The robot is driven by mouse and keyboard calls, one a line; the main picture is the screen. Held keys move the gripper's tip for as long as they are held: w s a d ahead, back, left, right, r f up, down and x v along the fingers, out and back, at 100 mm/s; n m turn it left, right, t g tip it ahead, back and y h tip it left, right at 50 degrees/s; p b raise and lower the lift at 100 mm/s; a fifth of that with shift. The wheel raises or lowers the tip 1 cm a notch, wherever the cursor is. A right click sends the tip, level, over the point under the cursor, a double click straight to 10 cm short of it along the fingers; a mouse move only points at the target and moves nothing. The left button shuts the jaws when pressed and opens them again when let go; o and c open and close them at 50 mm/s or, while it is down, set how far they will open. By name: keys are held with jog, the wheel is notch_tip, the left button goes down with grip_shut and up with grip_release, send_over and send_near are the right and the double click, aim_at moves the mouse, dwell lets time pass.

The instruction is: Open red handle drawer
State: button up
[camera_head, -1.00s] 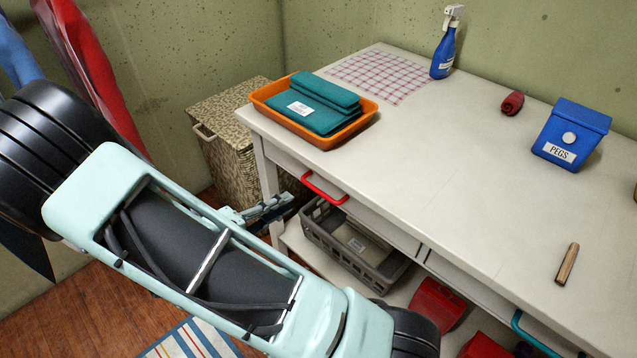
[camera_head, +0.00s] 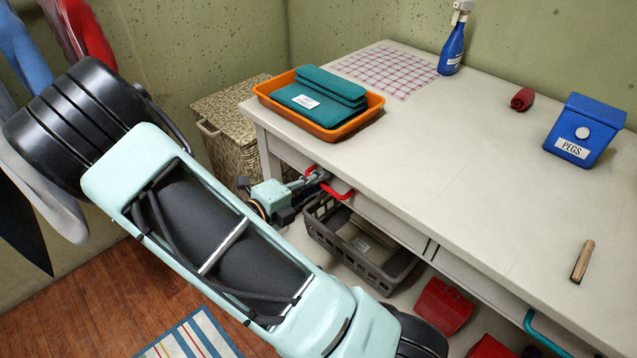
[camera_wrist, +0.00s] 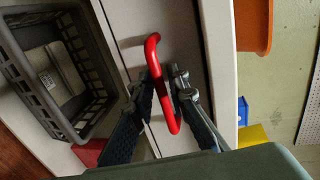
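The red handle (camera_head: 341,192) is a bar on the front of a drawer (camera_wrist: 183,62) at the left end of the white table. The drawer looks shut, flush under the table top. My gripper (camera_head: 320,177) is at the handle, and its fingers hide part of the bar. In the wrist view the red handle (camera_wrist: 153,55) passes between the two fingertips of my gripper (camera_wrist: 161,80). The fingers stand apart on either side of it, with a narrow gap visible at the right finger. Contact with the bar is unclear.
A grey basket (camera_head: 345,240) sits on the shelf below the drawer. An orange tray (camera_head: 330,133) with teal cloths stands on the table (camera_head: 440,160) above. A patterned hamper (camera_head: 225,150) stands to the left. A teal handle (camera_head: 545,335) is farther right.

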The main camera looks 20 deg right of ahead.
jog(key=shift+c, duration=0.2)
grip_shut()
jog(key=f+p+v, duration=0.2)
jog(key=p+v, duration=0.1)
jog(key=v, duration=0.7)
jog(key=a+f+p+v, duration=0.1)
jog(key=f+p+v, duration=0.1)
jog(key=v, duration=0.8)
jog(key=f+p+v, duration=0.2)
jog(key=p+v, duration=0.2)
jog(key=v, duration=0.7)
jog(key=shift+a+f, duration=0.2)
jog(key=shift+f, duration=0.05)
jog(key=shift+s, duration=0.15)
